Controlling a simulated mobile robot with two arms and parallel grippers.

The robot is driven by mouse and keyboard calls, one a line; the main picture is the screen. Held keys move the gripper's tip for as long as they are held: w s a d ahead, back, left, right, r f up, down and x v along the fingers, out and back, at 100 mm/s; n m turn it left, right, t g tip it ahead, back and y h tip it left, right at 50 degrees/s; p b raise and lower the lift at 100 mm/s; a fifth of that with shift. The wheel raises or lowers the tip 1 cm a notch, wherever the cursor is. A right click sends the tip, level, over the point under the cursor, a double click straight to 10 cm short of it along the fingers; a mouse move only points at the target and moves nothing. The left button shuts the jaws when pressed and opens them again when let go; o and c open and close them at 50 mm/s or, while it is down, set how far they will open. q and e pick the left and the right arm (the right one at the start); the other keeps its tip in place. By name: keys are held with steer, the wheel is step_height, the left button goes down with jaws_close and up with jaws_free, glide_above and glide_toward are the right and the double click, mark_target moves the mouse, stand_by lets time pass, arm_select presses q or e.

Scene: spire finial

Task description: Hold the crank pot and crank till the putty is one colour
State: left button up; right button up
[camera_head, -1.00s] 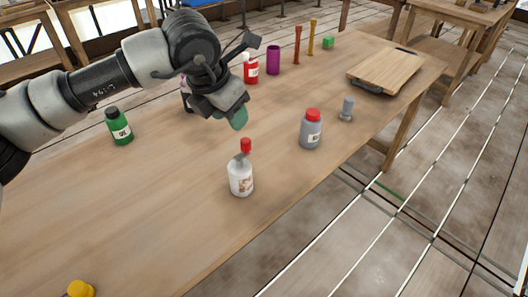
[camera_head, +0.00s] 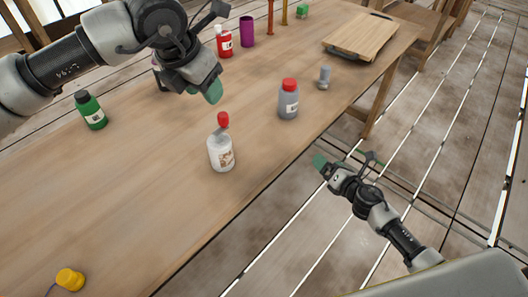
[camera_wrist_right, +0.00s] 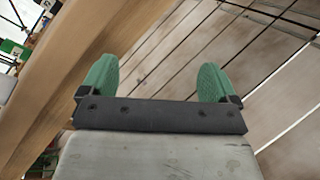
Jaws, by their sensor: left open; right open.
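A white pot with a picture label (camera_head: 221,155) stands upright near the table's front edge in the head view. A grey piece and a red knob (camera_head: 223,119) sit on its top; it looks like the crank pot. No putty is visible. My left gripper (camera_head: 212,90) is above the table, behind and above the pot, apart from it and open. My right gripper (camera_head: 320,162) is off the table's front edge, right of the pot, over the floor. In the right wrist view, its two green fingers (camera_wrist_right: 157,78) are apart with nothing between them.
A grey bottle with a red cap (camera_head: 288,100) and a small grey item (camera_head: 324,78) stand right of the pot. A green bottle (camera_head: 92,110) is left. A yellow-topped item (camera_head: 70,279) is at the near left. Red bottle (camera_head: 224,42), purple cup (camera_head: 247,31) and wooden board (camera_head: 361,36) are farther back.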

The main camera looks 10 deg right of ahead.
step_height(320, 180, up, 11)
steer(key=w+a+n+t+y, duration=0.1)
steer(key=w+a+n+y, duration=0.15)
steer(key=n, duration=0.55)
steer(key=n+g+y, duration=0.9)
steer(key=n+y, duration=0.1)
steer(key=n, duration=0.1)
glide_toward(219, 147)
steer(key=w+f, duration=0.1)
steer(key=w+d+f, duration=0.1)
steer(key=shift+w+f, duration=0.1)
steer(key=shift+f, duration=0.2)
steer(key=shift+a, duration=0.65)
steer(key=x, duration=1)
steer(key=shift+r, duration=0.1)
steer(key=shift+d, duration=0.1)
steer(key=c, duration=1.1)
